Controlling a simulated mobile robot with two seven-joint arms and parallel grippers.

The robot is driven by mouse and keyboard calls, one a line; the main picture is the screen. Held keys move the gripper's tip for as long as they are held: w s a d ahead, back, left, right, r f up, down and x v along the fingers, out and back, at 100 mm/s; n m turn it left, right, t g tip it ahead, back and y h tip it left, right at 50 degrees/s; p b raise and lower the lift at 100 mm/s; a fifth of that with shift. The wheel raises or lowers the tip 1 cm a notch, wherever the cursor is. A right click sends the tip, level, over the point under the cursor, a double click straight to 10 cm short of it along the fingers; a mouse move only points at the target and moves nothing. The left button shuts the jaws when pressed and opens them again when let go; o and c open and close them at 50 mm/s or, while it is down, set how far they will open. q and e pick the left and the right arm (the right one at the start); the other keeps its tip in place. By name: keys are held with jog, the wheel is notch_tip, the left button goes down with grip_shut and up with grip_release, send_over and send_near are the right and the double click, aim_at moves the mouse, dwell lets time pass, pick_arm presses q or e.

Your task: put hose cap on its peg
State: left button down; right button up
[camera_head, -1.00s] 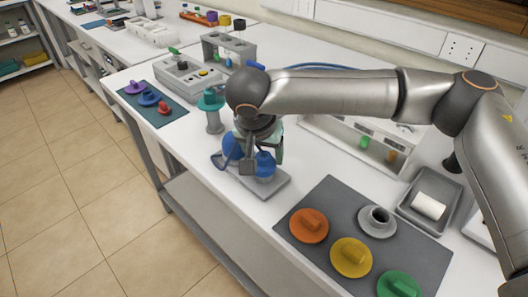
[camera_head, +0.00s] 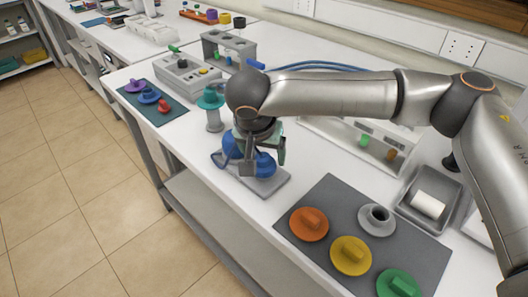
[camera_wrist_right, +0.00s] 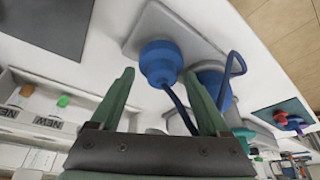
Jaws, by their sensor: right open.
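A grey plate (camera_head: 277,189) on the white table carries two blue parts. One, a round stepped blue cap (camera_head: 265,166), is near its right end. In the right wrist view the blue cap (camera_wrist_right: 160,62) shows with a dark blue cord running from it towards the other blue part (camera_wrist_right: 214,88). In the head view that blue part (camera_head: 231,147) is partly behind my gripper. My right gripper (camera_head: 265,165) is open over the plate, its fingertips on either side of the cap in the wrist view. Whether they touch it, and any peg under it, I cannot see. My left gripper is out of view.
A dark mat (camera_head: 330,205) with orange, yellow and green lids and a grey cup on a saucer lies at the right. A teal-topped post (camera_head: 213,120) stands just behind the plate. A white rack (camera_head: 345,150) with vials is behind my arm.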

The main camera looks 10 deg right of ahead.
aim_at(264, 155)
jog(key=shift+p+v, duration=0.65)
jog(key=shift+v, duration=0.4)
jog(key=shift+s+a+r+p, duration=0.1)
jog(key=shift+s+r+p, duration=0.1)
jog(key=shift+r+p, duration=0.45)
pick_arm(q)
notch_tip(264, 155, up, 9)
jog(key=p, duration=0.7)
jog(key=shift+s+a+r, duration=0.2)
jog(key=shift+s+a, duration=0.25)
pick_arm(e)
jog(key=v, duration=0.7)
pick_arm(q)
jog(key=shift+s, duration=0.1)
pick_arm(e)
jog(key=shift+s, duration=0.15)
